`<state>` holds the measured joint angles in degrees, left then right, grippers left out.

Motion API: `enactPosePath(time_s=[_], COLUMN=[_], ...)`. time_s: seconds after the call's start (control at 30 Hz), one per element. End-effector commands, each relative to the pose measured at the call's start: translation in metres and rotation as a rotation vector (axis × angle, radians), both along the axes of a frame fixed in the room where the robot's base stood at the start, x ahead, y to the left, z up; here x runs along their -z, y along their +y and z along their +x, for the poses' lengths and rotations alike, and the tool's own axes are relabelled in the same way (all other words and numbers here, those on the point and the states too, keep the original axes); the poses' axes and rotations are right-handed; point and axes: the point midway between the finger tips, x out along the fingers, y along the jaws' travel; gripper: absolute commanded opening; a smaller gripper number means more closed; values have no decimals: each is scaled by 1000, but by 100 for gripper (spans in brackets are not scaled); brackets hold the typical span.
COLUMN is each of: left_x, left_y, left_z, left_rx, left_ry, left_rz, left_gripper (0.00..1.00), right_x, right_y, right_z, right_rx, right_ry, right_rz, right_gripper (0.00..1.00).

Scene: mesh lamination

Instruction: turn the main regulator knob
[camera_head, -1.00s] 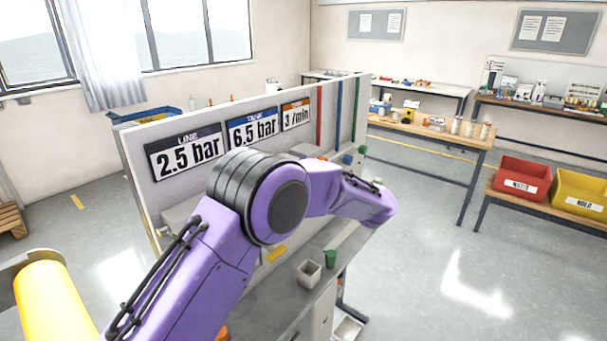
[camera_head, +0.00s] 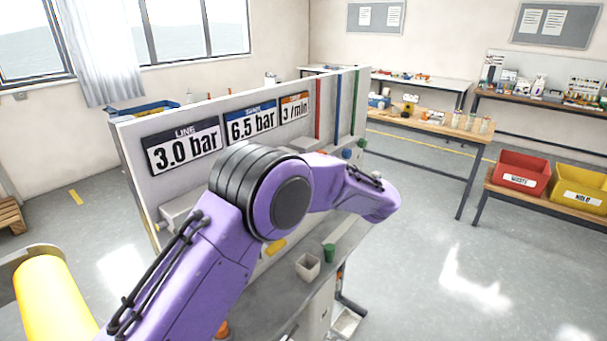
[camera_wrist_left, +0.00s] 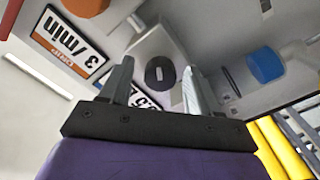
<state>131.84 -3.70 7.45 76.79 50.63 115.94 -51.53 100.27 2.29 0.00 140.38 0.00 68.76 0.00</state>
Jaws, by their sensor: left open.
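A dark round knob with a pale mark (camera_wrist_left: 160,72) sits on a light grey housing in the left wrist view; I take it for the main regulator knob. My left gripper (camera_wrist_left: 157,68) is open, with one finger on either side of the knob. I cannot tell whether the fingers touch it. In the head view my purple left arm hides the knob and the gripper. The LINE sign (camera_head: 184,149) on the panel reads 3.0 bar. My right gripper is not in view.
The TANK sign (camera_head: 251,123) reads 6.5 bar. A blue knob (camera_wrist_left: 265,65) is to the right in the wrist view. A small pale bin (camera_head: 308,267) and a green cup (camera_head: 329,252) stand on the bench. The floor at right is clear.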

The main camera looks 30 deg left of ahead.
Motion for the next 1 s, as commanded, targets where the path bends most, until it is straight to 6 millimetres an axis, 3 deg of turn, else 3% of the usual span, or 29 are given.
enactPosePath(time_s=[0.2, 0.4, 0.53, 1.0], left_x=[7, 4, 2, 1], left_y=[-52, -89, -97, -98], left_z=[-3, -5, -6, -6], left_rx=[6, 4, 4, 4], left_ry=[-2, 0, 1, 2], left_rz=[2, 2, 1, 1], left_gripper=[62, 62, 62, 62], right_x=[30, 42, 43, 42], right_y=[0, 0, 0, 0], right_z=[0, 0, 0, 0], right_rx=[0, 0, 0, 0], right_ry=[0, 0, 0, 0], right_rz=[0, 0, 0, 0], right_gripper=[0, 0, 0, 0])
